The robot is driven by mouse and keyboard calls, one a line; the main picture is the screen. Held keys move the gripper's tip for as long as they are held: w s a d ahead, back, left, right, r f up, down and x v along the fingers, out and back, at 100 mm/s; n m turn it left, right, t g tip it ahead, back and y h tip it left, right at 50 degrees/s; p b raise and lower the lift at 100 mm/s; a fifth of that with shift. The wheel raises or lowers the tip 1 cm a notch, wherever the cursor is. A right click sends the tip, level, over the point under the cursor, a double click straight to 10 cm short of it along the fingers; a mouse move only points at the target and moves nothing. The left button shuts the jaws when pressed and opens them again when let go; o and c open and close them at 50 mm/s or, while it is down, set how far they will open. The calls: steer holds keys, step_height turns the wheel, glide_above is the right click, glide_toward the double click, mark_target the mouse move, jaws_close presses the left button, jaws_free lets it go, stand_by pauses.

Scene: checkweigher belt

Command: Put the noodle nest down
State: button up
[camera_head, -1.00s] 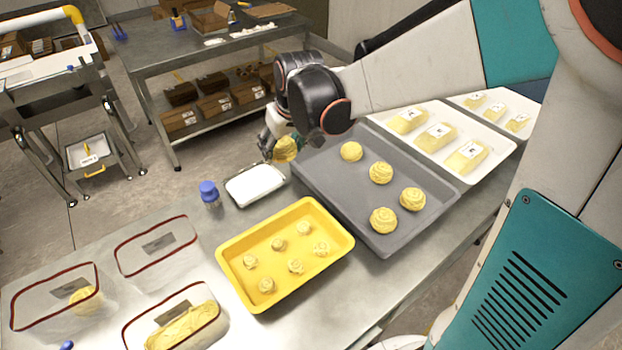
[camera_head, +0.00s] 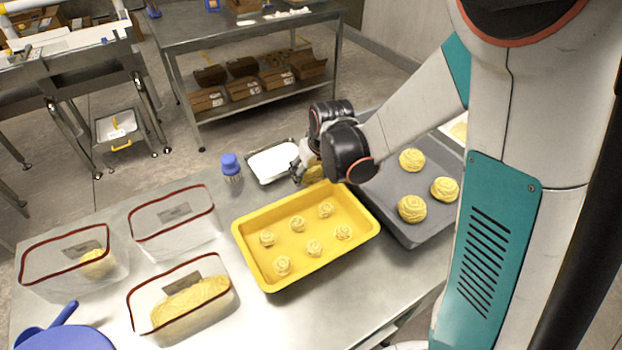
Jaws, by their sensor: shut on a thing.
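My gripper (camera_head: 306,174) is shut on a yellow noodle nest (camera_head: 315,174), partly hidden behind my wrist. It is over the gap between the white-filled tray and the grey tray, just behind the far edge of the yellow tray. I cannot tell its exact height. The grey tray (camera_head: 438,228) holds large noodle nests (camera_head: 411,209), with part of it hidden by my arm. The yellow tray (camera_head: 282,287) holds several small nests (camera_head: 297,224). A small metal tray with a white filling (camera_head: 272,163) lies left of my gripper.
A blue-capped bottle (camera_head: 231,172) stands left of the white-filled tray. Clear bins with red rims (camera_head: 172,222) stand at the left, two holding yellow dough or noodles. A blue pan (camera_head: 65,335) is at the near left corner. Bare steel table (camera_head: 330,310) shows in front of the yellow tray.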

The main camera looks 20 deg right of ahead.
steer(key=shift+f+b, duration=0.3)
steer(key=shift+f, duration=0.9)
steer(key=shift+f, duration=0.15)
steer(key=o, duration=1.1)
